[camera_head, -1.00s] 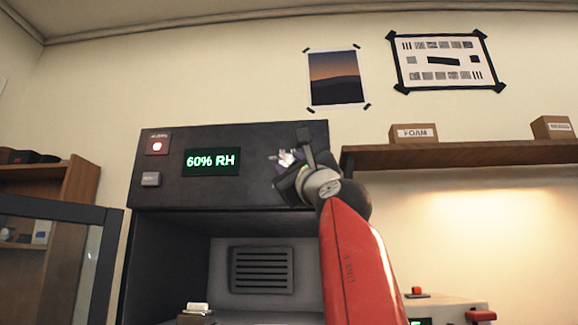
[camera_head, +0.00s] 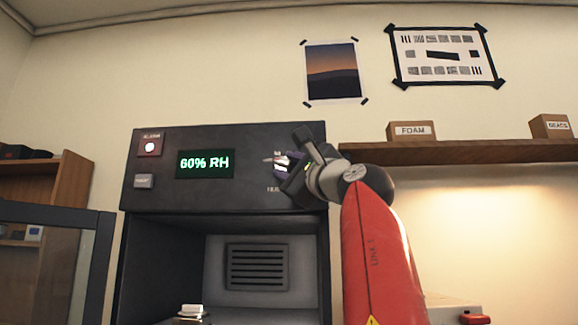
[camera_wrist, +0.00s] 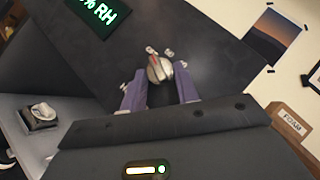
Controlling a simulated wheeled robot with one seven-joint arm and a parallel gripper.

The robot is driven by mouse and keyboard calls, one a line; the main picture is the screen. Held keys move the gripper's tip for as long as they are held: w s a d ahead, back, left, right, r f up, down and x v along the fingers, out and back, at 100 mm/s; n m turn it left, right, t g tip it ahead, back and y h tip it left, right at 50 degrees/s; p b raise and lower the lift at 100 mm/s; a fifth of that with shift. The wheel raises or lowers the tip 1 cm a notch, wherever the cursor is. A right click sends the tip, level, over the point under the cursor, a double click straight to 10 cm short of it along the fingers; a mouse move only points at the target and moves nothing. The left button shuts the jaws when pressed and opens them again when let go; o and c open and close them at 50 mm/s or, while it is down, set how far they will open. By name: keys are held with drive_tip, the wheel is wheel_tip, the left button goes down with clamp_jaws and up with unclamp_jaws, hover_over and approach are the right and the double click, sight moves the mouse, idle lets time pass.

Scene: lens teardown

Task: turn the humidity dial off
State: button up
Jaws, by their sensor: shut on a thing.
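The humidity dial (camera_wrist: 160,69) is a round silver knob with a raised grip on the dark front panel (camera_wrist: 225,60). In the wrist view my gripper (camera_wrist: 160,82) has its two purple fingers on either side of the knob, shut on it. White marks and a small red mark stand around the dial's far side. In the head view my gripper (camera_head: 283,165) is at the right of the panel and hides most of the dial. The green display (camera_head: 205,163) reads 60% RH.
An alarm lamp (camera_head: 150,147) and a grey button (camera_head: 144,181) are at the panel's left. Below is an open chamber with a vent (camera_head: 257,267). A wooden shelf (camera_head: 460,152) with boxes is to the right of my arm.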

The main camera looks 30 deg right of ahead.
drive_tip(key=o, duration=1)
drive_tip(key=shift+c, duration=0.2)
drive_tip(key=b+v, duration=0.4)
drive_tip(key=v, duration=0.3)
drive_tip(key=shift+s, duration=0.4)
drive_tip(key=shift+f, duration=0.1)
